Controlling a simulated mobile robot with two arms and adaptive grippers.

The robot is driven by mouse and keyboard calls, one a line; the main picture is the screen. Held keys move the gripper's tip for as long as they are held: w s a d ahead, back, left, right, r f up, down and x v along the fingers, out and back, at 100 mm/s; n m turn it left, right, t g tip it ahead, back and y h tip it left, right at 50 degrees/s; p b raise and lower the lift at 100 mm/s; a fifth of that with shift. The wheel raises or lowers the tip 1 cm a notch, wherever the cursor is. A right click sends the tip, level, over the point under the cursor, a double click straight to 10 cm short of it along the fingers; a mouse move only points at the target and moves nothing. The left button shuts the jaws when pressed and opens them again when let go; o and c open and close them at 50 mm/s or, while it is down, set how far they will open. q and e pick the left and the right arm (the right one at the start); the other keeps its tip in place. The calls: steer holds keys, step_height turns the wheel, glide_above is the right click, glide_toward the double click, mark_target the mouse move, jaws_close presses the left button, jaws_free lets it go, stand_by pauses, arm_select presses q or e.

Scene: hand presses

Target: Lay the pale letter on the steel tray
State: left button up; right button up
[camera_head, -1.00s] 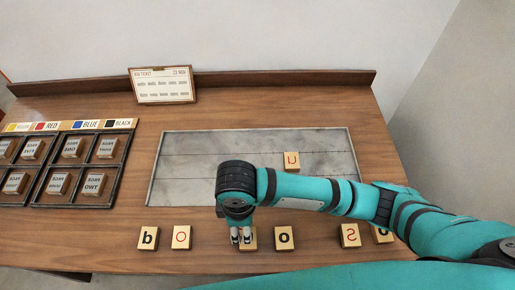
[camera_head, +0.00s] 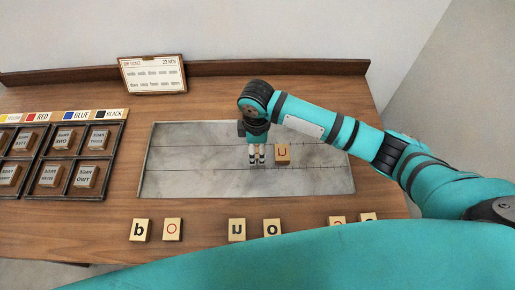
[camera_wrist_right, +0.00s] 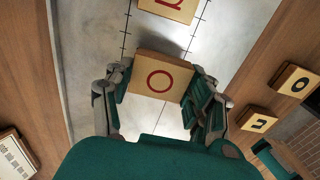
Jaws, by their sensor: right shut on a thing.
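A wooden letter block with a red O (camera_wrist_right: 159,78) sits between the fingers of my right gripper (camera_head: 257,162), which is shut on it; the right wrist view shows it clearly. In the head view the fingers mostly hide it. The gripper is over the middle of the grey steel tray (camera_head: 180,180). I cannot tell whether the block touches the tray. A block with a red U (camera_head: 282,153) lies on the tray just right of the gripper. My left gripper is not in view.
A row of letter blocks lies along the front, including a b block (camera_head: 140,230), a red O block (camera_head: 172,229) and a black o block (camera_head: 271,229). Type cases (camera_head: 122,160) stand at the left and a ticket (camera_head: 152,75) at the back. The tray's left half is bare.

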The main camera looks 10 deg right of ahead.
mark_target(257, 146)
steer(key=shift+w+d+f, duration=0.15)
steer(key=shift+w+d, duration=0.1)
steer(key=shift+w, duration=0.3)
steer(key=shift+f+p, duration=0.45)
steer(key=shift+f, duration=1.35)
steer(key=o, duration=1.1)
steer(key=shift+r, duration=0.1)
step_height(257, 146, up, 12)
steer(key=shift+r+b, duration=0.1)
steer(key=shift+b, duration=0.35)
